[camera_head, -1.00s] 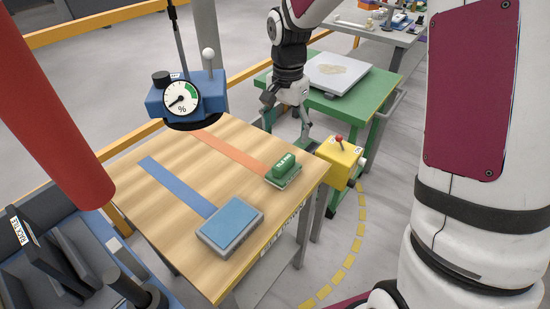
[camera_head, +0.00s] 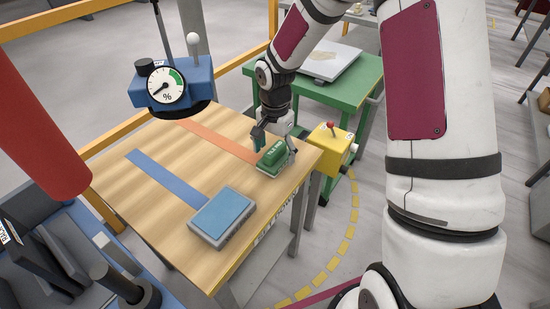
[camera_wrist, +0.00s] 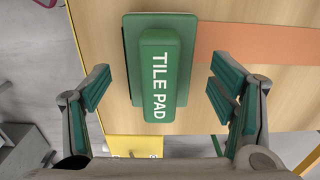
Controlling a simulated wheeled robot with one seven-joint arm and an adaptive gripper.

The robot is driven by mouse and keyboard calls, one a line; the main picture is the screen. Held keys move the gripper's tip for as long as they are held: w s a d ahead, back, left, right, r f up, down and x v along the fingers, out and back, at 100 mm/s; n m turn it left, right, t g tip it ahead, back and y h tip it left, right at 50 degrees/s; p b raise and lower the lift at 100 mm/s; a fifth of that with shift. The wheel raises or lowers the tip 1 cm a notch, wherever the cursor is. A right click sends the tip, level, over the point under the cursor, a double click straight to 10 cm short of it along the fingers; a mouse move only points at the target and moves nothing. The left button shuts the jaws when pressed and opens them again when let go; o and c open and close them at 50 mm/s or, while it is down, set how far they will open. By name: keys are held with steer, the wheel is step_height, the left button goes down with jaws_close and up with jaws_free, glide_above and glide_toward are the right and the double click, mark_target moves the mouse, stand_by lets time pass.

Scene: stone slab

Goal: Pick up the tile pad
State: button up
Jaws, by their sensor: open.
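The tile pad (camera_head: 273,158) is a green block with a rounded green handle lettered TILE PAD. It sits at the end of the orange strip on the wooden table, near the table's right corner. In the wrist view the tile pad (camera_wrist: 157,75) lies between and just ahead of my two fingers. My gripper (camera_head: 275,139) is over the pad in the head view, partly covering its far side. In the wrist view my gripper (camera_wrist: 160,90) is open, with green-padded fingers on either side of the handle and a visible gap on each side. I see nothing held.
A blue-topped grey block (camera_head: 221,217) sits at the end of the blue strip (camera_head: 165,180) on the wooden table (camera_head: 120,195). A gauge (camera_head: 168,86) hangs at the far left. A yellow box (camera_head: 331,148) is just right of the table; a green table (camera_head: 355,100) stands behind.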

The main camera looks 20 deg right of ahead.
steer(key=shift+f, duration=0.8)
steer(key=shift+c, duration=0.6)
steer(key=c, duration=1.2)
steer(key=shift+r, duration=0.15)
steer(key=shift+r, duration=0.55)
step_height(320, 180, up, 2)
steer(key=shift+r, duration=0.15)
steer(key=s+d+r+p, duration=0.1)
steer(key=s+d, duration=0.2)
steer(key=s, duration=1.2)
steer(key=shift+s+r, duration=0.2)
steer(key=shift+s, duration=0.15)
